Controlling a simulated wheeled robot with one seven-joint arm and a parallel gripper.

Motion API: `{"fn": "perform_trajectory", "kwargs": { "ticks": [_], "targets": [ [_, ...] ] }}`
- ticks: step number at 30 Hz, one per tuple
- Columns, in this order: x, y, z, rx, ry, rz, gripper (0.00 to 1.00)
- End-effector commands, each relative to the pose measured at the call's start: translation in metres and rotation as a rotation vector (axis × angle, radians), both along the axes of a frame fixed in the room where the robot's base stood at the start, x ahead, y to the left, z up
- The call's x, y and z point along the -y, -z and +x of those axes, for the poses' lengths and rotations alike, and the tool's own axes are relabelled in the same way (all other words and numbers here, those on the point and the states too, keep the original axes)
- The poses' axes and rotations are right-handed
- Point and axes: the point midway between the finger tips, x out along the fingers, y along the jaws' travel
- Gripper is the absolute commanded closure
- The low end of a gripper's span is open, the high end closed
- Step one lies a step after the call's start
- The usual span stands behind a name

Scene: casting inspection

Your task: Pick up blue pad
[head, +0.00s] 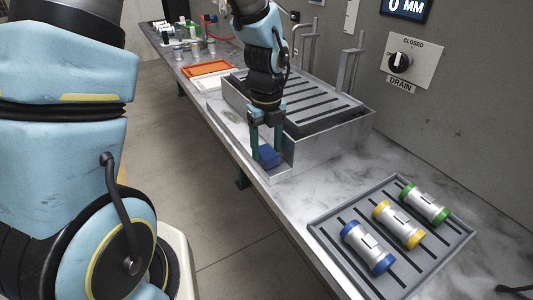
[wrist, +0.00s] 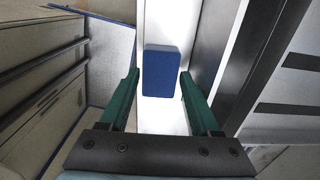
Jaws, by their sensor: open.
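The blue pad (head: 268,157) is a small block lying at the near end of the narrow metal trough (head: 225,122) along the front of the basin. In the wrist view the blue pad (wrist: 160,73) shows as a rounded rectangle ahead of and between my fingertips. My gripper (head: 267,152) points down over it with green fingers apart. In the wrist view my gripper (wrist: 159,84) is open, with a gap on both sides of the pad. I cannot tell exactly how far down the fingertips reach beside it.
The slatted metal basin (head: 345,130) stands right beside my gripper. A grey tray (head: 335,232) with blue-, yellow- and green-ended cylinders lies nearer. An orange tray (head: 207,68) and several small items are farther along the bench. A drain knob (head: 400,62) is on the wall.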

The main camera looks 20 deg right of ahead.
Motion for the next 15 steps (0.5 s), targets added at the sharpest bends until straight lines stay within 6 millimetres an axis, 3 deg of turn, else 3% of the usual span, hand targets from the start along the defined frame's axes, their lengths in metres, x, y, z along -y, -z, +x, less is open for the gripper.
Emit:
{"fn": "perform_trajectory", "kwargs": {
  "ticks": [3, 11, 15],
  "targets": [
    [-0.0004, 0.011, -0.0002, 0.0, 0.0, 0.001, 0.36],
    [0.0, 0.0137, 0.0003, 0.001, -0.001, -0.001, 0.36],
    [-0.0001, 0.0136, 0.0003, 0.001, -0.001, -0.001, 0.51]
  ]
}}
